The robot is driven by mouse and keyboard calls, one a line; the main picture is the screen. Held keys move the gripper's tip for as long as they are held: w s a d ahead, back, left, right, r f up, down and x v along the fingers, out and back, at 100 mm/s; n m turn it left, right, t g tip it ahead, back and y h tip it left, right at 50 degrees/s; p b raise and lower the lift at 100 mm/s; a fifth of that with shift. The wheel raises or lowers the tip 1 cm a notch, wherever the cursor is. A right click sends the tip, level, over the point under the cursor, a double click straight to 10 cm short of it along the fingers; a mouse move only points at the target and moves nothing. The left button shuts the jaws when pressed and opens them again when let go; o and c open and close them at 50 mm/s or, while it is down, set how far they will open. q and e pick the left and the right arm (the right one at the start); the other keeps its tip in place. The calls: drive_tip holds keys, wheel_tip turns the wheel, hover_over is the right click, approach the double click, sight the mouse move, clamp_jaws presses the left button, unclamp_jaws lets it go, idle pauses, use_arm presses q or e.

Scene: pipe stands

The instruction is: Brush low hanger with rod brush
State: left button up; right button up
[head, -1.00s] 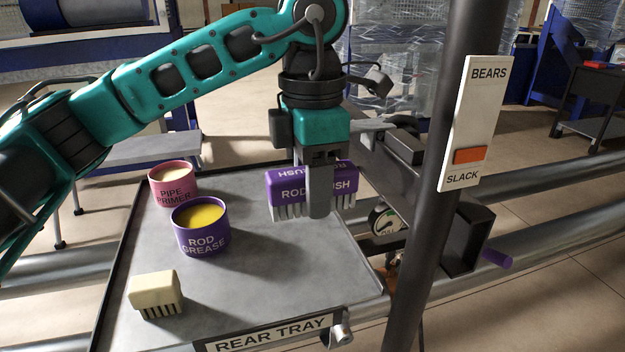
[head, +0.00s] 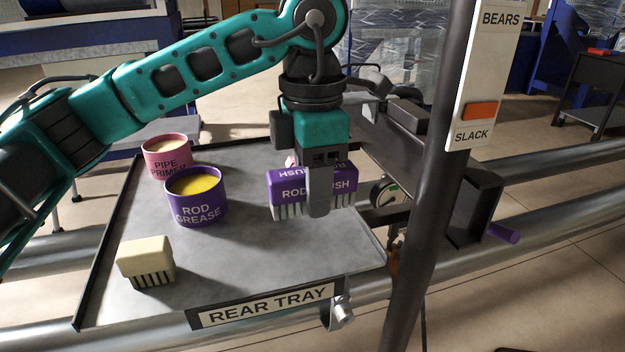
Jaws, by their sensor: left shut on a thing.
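The rod brush (head: 284,193) is a purple block lettered on its faces, with pale bristles pointing down. My left gripper (head: 319,204) is shut on it, a grey finger covering the middle of its front. It is held over the right part of the grey rear tray (head: 250,255); I cannot tell how high the bristles are above the surface. No part is labelled low hanger, so I cannot tell which one it is. A dark post (head: 425,200) on the right carries a BEARS/SLACK plate (head: 484,80) with an orange marker (head: 480,111) nearer SLACK. My right gripper is not in view.
On the tray stand a purple rod grease pot (head: 196,208), a pink pipe primer pot (head: 166,165) and a cream brush (head: 146,257). A dark bracket (head: 478,205) with a purple rod end (head: 503,233) lies right of the post. Large grey pipes (head: 560,220) run behind it.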

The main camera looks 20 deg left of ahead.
sight(312, 246)
use_arm(q)
drive_tip(key=o, duration=1)
drive_tip(key=shift+f, duration=0.2)
drive_tip(key=shift+f+b, duration=2.45)
drive_tip(key=shift+f, duration=0.55)
